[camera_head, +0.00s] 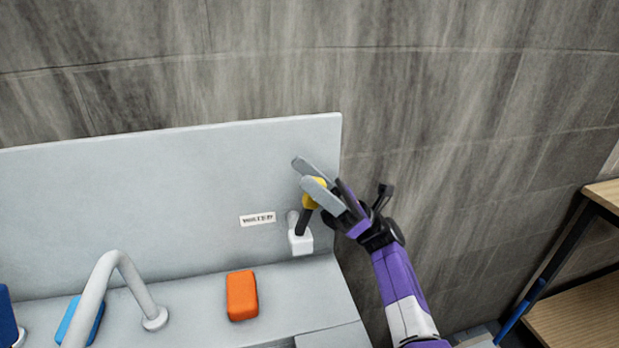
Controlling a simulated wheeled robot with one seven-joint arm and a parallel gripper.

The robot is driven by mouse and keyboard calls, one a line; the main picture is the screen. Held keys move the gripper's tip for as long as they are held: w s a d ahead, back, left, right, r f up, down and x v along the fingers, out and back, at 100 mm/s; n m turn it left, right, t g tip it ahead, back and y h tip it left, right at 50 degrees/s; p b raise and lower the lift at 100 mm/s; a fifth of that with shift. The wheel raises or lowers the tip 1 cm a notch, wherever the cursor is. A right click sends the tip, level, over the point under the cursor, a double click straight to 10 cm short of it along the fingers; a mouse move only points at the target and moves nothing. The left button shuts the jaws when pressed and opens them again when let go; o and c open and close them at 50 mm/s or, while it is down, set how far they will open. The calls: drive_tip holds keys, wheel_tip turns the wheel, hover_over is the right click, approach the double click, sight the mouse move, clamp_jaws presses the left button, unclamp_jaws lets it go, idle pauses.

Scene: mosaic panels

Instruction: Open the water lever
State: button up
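The water lever has a yellow knob (313,191) on a dark stem (303,222) that rises from a white base (300,241) on the grey back panel. The stem tilts up and to the right. A small label reading "WATER" (258,219) is on the panel to the left of the base. My gripper (309,175) is at the knob, coming from the right, with its two grey fingers on either side of it. The near finger hides part of the knob. I cannot tell whether the fingers touch it.
An orange block (242,295) lies on the grey counter (195,320) below the label. A curved grey faucet (115,262) and a blue object (82,322) are at the left. A wooden shelf (580,312) stands at the far right.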

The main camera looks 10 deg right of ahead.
drive_tip(key=b+v, duration=0.3)
drive_tip(key=v, duration=0.4)
drive_tip(key=shift+d+f, duration=0.2)
drive_tip(key=shift+f, duration=0.15)
